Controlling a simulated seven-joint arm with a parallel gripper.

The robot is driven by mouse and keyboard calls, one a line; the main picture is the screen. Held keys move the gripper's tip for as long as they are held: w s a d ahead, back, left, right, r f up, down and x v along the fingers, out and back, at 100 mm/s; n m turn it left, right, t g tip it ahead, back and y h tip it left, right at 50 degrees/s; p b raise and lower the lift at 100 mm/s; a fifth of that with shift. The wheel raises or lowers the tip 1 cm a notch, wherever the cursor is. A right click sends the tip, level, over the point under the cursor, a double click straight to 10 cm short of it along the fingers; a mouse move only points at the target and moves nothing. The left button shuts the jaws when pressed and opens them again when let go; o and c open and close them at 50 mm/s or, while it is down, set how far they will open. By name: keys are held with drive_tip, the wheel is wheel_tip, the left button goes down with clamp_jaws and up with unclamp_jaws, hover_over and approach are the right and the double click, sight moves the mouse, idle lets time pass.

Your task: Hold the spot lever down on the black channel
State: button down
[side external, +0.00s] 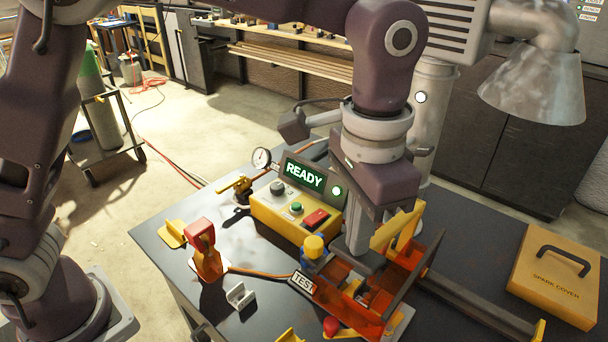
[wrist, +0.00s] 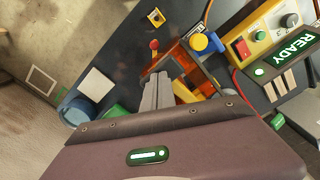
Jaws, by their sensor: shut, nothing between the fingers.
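My gripper (side external: 358,250) points down with its grey fingers together over the orange fixture (side external: 375,300) on the dark bench. In the wrist view the shut fingers (wrist: 157,80) end beside the orange fixture (wrist: 190,62), with nothing between them. I cannot tell whether the tips touch it. A dark, narrow upright strip (side external: 418,272), possibly the black channel, runs along the fixture's right side. A yellow bar (side external: 396,228) slants up behind the fingers. A blue part with a round yellow top (side external: 314,247) stands at the fixture's left. I cannot tell which part is the spot lever.
A yellow control box (side external: 295,212) with a lit READY display (side external: 304,175) stands behind the fixture. A TEST label (side external: 303,283) is in front. A red-topped orange clamp (side external: 202,245) stands left. A red knob (side external: 331,325) is near the front.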

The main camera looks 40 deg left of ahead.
sight(349, 260)
drive_tip(key=shift+s+f, duration=0.25)
drive_tip(key=shift+f, duration=0.65)
drive_tip(key=shift+s+f, duration=0.25)
drive_tip(key=shift+f, duration=0.65)
drive_tip(key=shift+s+f, duration=0.25)
drive_tip(key=shift+f, duration=0.65)
drive_tip(key=shift+s+a+f, duration=0.1)
drive_tip(key=shift+s+f, duration=0.15)
drive_tip(key=shift+f, duration=0.25)
drive_tip(key=shift+s+f, duration=0.2)
drive_tip(key=shift+f, duration=0.25)
idle(0.9)
drive_tip(key=w+r, duration=0.1)
drive_tip(key=r, duration=0.2)
drive_tip(key=w+r, duration=0.1)
drive_tip(key=r, duration=0.3)
drive_tip(key=w+r, duration=0.1)
drive_tip(key=r, duration=0.2)
drive_tip(key=shift+r, duration=0.25)
drive_tip(key=shift+w+r, duration=0.1)
drive_tip(key=shift+r, duration=0.3)
